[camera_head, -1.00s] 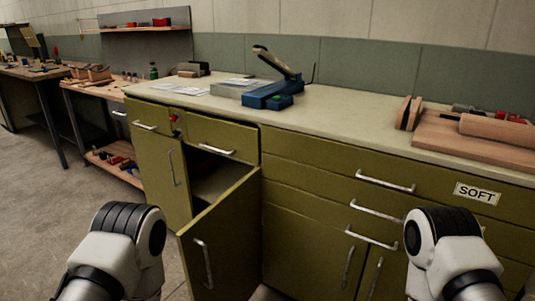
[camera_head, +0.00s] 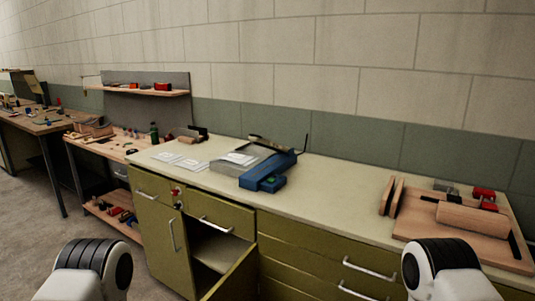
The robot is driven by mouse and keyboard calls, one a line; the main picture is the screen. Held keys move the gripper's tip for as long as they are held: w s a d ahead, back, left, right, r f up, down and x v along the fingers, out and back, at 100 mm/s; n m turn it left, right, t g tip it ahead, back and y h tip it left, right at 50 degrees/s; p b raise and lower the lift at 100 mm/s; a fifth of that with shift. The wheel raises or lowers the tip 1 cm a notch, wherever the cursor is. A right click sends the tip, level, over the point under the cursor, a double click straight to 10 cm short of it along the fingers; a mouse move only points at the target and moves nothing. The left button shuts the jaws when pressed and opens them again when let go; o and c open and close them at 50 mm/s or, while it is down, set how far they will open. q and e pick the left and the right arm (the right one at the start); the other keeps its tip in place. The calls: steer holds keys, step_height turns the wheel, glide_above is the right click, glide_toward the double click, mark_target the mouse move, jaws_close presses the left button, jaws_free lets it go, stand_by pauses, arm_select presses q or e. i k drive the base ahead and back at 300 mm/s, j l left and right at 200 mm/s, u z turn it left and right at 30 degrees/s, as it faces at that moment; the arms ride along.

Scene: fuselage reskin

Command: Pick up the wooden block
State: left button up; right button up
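Several wooden pieces are in view, and I cannot tell which one is the wooden block. On the right of the counter, a wooden board (camera_head: 412,221) carries a thick tan wooden piece (camera_head: 470,218) lying on its side. Two thin upright wooden pieces (camera_head: 391,196) stand at the board's left end. More small wooden pieces (camera_head: 93,127) lie on the workbench at the left. Only links of my two arms show at the bottom edge, left and right. Both grippers are outside the picture, so what they hold is hidden.
A green cabinet (camera_head: 160,235) bears the pale counter (camera_head: 325,205), whose middle is clear. A blue and grey tool (camera_head: 268,172) and paper sheets (camera_head: 180,161) lie on it. A cabinet door (camera_head: 236,278) stands open toward me. Red items (camera_head: 484,196) lie by the board.

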mark_target(494, 224)
steer(key=i+z, duration=0.1)
steer(key=z, duration=1.25)
